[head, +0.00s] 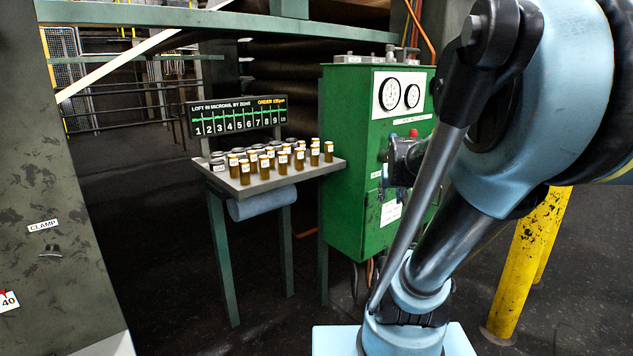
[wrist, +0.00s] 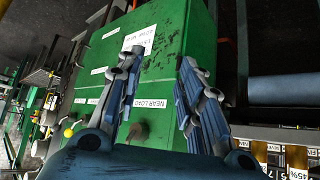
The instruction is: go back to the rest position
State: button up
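My gripper (wrist: 160,62) shows in the wrist view with its two fingers spread apart and nothing between them. Behind the fingers is the green control cabinet (wrist: 157,80), tilted in that view, with a NEAR LOAD label (wrist: 150,103) and a dark knob (wrist: 138,131). I cannot tell whether a finger touches it. In the head view my arm is folded across the right side and hides part of the green cabinet (head: 350,180). A dark part of my arm's end shows in front of the cabinet, but the fingers cannot be made out there.
A small grey table (head: 262,184) with several amber bottles (head: 257,161) stands left of the cabinet, under a zone display (head: 238,115). A yellow post (head: 527,265) stands at the right. A grey-green frame post (head: 60,180) stands at the left. Dark floor in front is clear.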

jog(key=s+a+f+g, duration=0.1)
jog(key=s+f+g, duration=0.1)
jog(key=s, duration=0.4)
jog(key=s+a+f+n+g, duration=0.1)
jog(key=s+a+f+g, duration=0.1)
jog(key=s+f, duration=0.2)
jog(key=s+a+f+g+y, duration=0.1)
jog(key=s+f, duration=0.3)
jog(key=s, duration=0.6)
jog(key=shift+s+a+g, duration=0.25)
jog(key=shift+a+g, duration=0.1)
jog(key=shift+g, duration=0.25)
jog(key=shift+f, duration=0.1)
jog(key=shift+w+f, duration=0.2)
jog(key=shift+w, duration=0.3)
